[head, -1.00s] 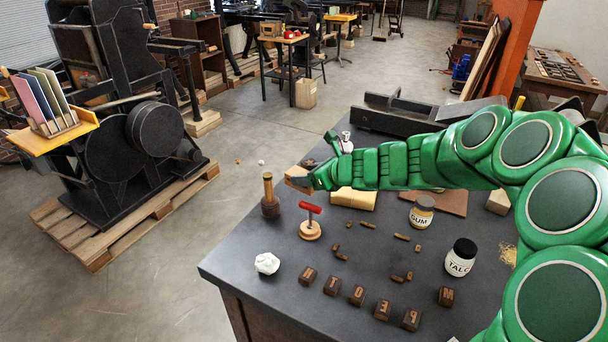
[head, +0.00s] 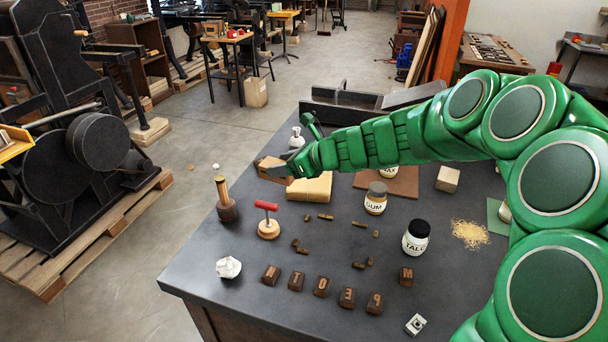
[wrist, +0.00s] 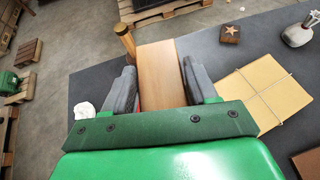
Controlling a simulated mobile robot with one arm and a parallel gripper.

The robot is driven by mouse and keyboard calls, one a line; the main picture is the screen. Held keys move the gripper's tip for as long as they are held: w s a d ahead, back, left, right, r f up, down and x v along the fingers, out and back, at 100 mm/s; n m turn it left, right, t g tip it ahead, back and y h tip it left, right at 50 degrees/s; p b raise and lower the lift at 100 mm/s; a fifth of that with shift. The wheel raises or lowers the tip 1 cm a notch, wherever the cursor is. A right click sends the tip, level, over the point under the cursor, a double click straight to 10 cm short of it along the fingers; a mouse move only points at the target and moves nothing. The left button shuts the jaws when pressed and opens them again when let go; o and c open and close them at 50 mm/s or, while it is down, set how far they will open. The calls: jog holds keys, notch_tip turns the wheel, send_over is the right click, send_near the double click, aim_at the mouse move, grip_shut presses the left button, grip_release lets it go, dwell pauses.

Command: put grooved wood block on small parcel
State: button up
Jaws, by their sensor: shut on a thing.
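My gripper (head: 287,168) is shut on a light-brown wood block (head: 271,172) and holds it over the back left of the dark table. In the wrist view the block (wrist: 160,70) sits between the two grey fingers; I cannot make out its groove. The small parcel (head: 312,189) is a flat tan packet on the table, just right of and below the held block in the head view. In the wrist view the parcel (wrist: 262,92) lies right of the gripper, tied with string, its top bare. The block is apart from the parcel.
A wooden-handled tool (head: 225,202), a red-handled stamp (head: 267,220) and a crumpled white lump (head: 228,267) stand on the left. The gum jar (head: 375,200) is right of the parcel. A star-marked block (wrist: 230,34) and white bottle (wrist: 299,33) lie beyond the parcel.

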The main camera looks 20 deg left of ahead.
jog(key=w+d+r+n+g, duration=0.1)
jog(key=w+d+r+g, duration=0.1)
jog(key=w+d, duration=0.55)
jog(key=w+a+f, duration=0.2)
jog(key=w+f, duration=0.1)
jog(key=w, duration=0.3)
jog(key=shift+w+f, duration=0.15)
jog(key=shift+f, duration=0.25)
jog(key=w+f, duration=0.1)
jog(key=w+a+f, duration=0.1)
jog(key=w+f, duration=0.1)
jog(key=f, duration=0.1)
jog(key=shift+a, duration=0.3)
jog(key=shift+w+a+f, duration=0.2)
jog(key=shift+w+f, duration=0.2)
jog(key=shift+f, duration=0.1)
jog(key=shift+w+a+f, duration=0.2)
jog(key=shift+w+f, duration=0.2)
jog(key=shift+f, duration=0.05)
jog(key=shift+w+f, duration=0.1)
jog(key=shift+f, duration=1.45)
jog(key=shift+f, duration=0.15)
jog(key=o, duration=1.1)
